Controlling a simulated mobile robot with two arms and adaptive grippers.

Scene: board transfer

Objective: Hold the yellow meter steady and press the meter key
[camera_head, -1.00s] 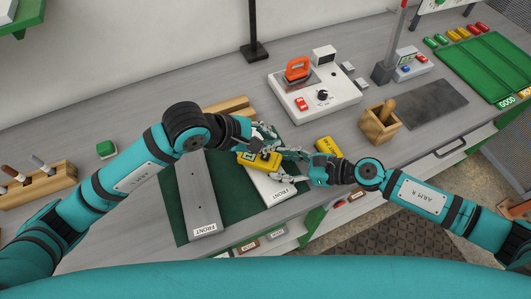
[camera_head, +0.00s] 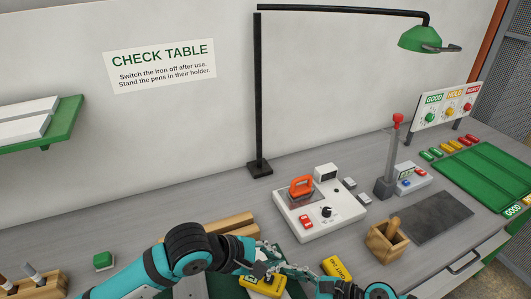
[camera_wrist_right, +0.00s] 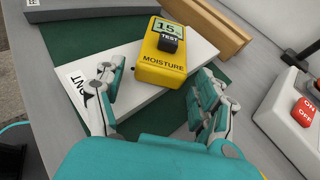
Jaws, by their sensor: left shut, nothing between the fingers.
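The yellow moisture meter (camera_wrist_right: 160,62) lies on a white board (camera_wrist_right: 108,62) in the right wrist view. Its display reads 15, and its dark TEST key (camera_wrist_right: 169,43) sits below the display. In the head view the meter (camera_head: 262,285) shows at the bottom edge, partly covered by my grippers.
A white station with an orange iron (camera_head: 301,187) stands behind the grippers. A wooden rail (camera_wrist_right: 215,25) borders the green mat (camera_wrist_right: 65,40).

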